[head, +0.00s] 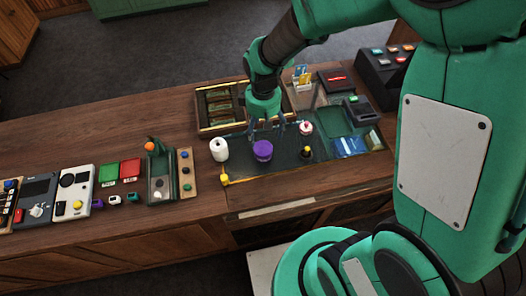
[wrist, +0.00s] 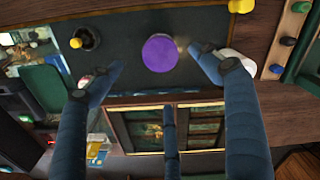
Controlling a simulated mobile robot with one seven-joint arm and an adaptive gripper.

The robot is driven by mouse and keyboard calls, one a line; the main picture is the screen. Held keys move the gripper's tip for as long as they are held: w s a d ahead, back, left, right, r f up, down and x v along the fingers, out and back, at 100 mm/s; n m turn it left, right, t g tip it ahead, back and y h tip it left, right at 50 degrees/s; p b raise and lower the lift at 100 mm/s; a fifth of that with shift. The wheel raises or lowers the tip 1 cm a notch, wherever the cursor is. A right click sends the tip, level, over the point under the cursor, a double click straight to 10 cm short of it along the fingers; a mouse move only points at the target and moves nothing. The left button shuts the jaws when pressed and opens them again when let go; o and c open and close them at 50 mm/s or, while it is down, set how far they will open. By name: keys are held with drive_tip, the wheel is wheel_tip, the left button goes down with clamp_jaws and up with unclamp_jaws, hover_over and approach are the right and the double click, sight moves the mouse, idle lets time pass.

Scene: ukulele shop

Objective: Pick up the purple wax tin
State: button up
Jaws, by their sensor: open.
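The purple wax tin (head: 263,151) is a short round tin standing on a dark mat (head: 284,165) on the wooden counter. In the wrist view its purple round top (wrist: 160,53) shows near the upper middle. My gripper (head: 268,132) is over the mat, just behind the tin in the head view. In the wrist view my gripper's fingers (wrist: 158,68) are spread wide, with the tin between and beyond the tips. The fingers appear clear of the tin, and nothing is held.
A white bottle (head: 219,149) stands left of the tin. A small black bottle with a yellow top (head: 305,152) stands to its right, and a white container with a red top (head: 306,128) is behind that. A framed tray (head: 205,124) lies behind. The mat's front is clear.

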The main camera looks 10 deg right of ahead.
sight(263, 148)
drive_tip(key=shift+f, duration=3.6)
drive_tip(key=shift+f, duration=0.1)
drive_tip(key=shift+f+b, duration=0.35)
drive_tip(key=shift+f, duration=2.15)
drive_tip(key=c, duration=1.4)
